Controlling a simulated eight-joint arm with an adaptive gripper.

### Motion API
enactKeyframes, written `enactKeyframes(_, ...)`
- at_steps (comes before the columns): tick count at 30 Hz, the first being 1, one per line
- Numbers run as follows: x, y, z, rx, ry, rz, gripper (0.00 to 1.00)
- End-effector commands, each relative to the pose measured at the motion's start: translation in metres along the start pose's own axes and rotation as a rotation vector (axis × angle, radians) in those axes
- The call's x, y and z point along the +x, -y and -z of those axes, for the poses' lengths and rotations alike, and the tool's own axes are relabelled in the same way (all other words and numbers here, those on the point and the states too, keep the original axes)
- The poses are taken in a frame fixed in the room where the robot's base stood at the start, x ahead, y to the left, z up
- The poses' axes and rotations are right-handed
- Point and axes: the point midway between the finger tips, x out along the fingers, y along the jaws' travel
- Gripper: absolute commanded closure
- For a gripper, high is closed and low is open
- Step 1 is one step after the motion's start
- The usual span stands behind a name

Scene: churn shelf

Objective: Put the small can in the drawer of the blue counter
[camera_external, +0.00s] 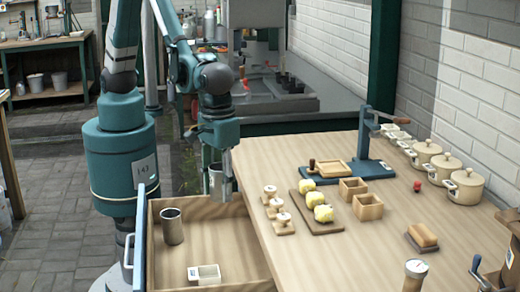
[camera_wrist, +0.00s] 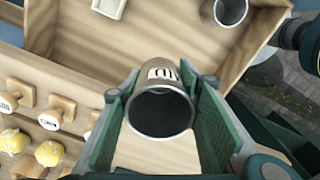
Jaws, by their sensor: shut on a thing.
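The small can (camera_external: 216,184) is a grey metal cylinder with a white label. My gripper (camera_external: 214,158) is shut on it and holds it upright over the back right part of the drawer; I cannot tell its exact height. In the wrist view the small can (camera_wrist: 160,112) sits between the green finger pads of my gripper (camera_wrist: 160,125), its dark open end facing the camera. The drawer (camera_external: 225,240) is pulled out to the left, with a blue front. It belongs to the counter (camera_external: 340,250), which has a pale wooden top; its side is mostly hidden.
In the drawer stand a larger metal can (camera_external: 172,230) on the left and a small white tray (camera_external: 204,275) at the front. The drawer floor between them is bare. Wooden stamps (camera_external: 278,205) and a board with yellow lumps (camera_external: 320,212) lie near the counter's edge.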

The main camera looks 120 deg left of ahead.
Motion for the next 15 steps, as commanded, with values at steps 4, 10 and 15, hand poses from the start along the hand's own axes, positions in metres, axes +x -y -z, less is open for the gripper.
enactKeyframes(4, 0.025, -0.003, -0.037, 0.014, 0.0, 0.0, 0.8)
enactKeyframes(10, 0.048, -0.005, -0.079, 0.027, 0.0, 0.0, 0.8)
enactKeyframes(15, 0.06, -0.004, -0.103, 0.034, 0.0, 0.0, 0.8)
